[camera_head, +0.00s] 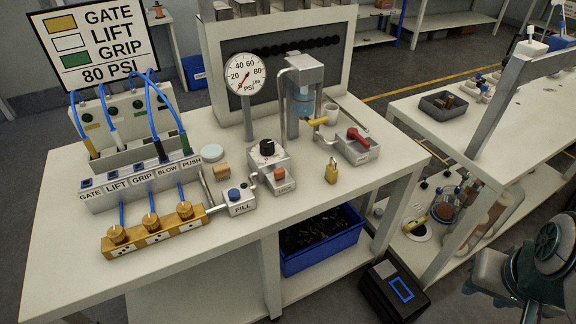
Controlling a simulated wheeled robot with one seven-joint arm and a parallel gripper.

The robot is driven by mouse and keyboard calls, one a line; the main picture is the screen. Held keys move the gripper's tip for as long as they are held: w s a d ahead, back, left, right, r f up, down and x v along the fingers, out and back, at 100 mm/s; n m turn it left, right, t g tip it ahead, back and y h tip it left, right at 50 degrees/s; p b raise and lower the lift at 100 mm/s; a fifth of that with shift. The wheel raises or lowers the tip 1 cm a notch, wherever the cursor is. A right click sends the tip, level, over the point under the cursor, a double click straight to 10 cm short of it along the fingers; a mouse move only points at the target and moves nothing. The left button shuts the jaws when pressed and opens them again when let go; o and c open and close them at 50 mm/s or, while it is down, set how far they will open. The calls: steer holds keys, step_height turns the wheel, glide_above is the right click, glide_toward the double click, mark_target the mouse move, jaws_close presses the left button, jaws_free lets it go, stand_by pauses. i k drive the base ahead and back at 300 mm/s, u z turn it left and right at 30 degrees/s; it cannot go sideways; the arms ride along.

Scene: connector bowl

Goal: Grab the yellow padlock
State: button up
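A small yellow padlock (331,172) stands on the white workbench (340,205) near its front edge, right of the middle. It sits in front of the grey box with the red lever, with clear bench around it. A grey part of my arm shows at the lower right, off the bench and well apart from the padlock. Its fingertips cannot be made out, so I cannot tell where my gripper is.
Left of the padlock is a control box (270,170) with a black knob. The red-lever box (355,147) stands behind it. A metal press (303,95) rises further back. A blue bin (320,238) sits under the bench. A second table (480,140) stands at the right.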

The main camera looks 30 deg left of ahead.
mark_target(332, 172)
steer(key=u, duration=0.75)
steer(key=i, duration=1)
